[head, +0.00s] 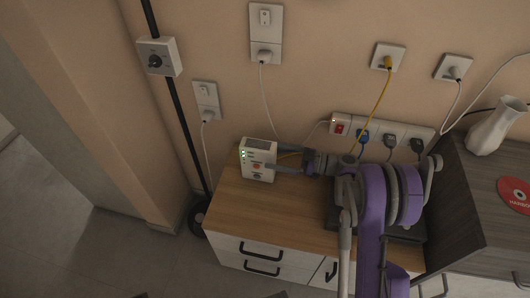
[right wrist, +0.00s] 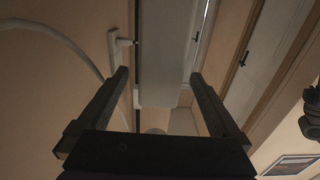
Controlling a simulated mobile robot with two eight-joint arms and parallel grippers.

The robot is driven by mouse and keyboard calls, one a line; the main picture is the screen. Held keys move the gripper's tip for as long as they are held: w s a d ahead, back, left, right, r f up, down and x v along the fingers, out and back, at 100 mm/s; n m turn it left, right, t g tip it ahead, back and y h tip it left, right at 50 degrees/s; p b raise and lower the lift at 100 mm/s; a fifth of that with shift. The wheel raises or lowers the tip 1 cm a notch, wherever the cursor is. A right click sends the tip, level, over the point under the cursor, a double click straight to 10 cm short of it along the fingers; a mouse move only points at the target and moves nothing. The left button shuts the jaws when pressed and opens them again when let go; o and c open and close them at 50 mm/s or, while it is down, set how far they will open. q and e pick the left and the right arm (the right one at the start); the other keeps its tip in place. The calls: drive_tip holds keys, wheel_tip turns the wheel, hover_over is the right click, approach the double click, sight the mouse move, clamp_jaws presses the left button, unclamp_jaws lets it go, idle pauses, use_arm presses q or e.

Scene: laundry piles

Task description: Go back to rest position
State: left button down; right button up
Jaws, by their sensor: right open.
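My right gripper (head: 277,158) reaches in from the right over the wooden cabinet top, its two fingers open and pointing left. Its fingertips are close to a white box with green lights (head: 257,160) that stands upright near the wall. I cannot tell whether they touch it. In the right wrist view the same gripper (right wrist: 159,75) has its fingers spread wide, with a pale surface between them that I cannot identify. My left gripper is not in view.
The low cabinet (head: 232,205) stands against the wall. A power strip with plugs (head: 385,132) and several wall sockets with cables lie behind my arm. A dark cabinet (head: 462,205) at right bears a white vase (head: 494,128) and a red disc (head: 516,194). Open floor (head: 95,255) lies at left.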

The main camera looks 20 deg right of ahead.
drive_tip(key=shift+s+d, duration=0.4)
drive_tip(key=shift+d, duration=0.15)
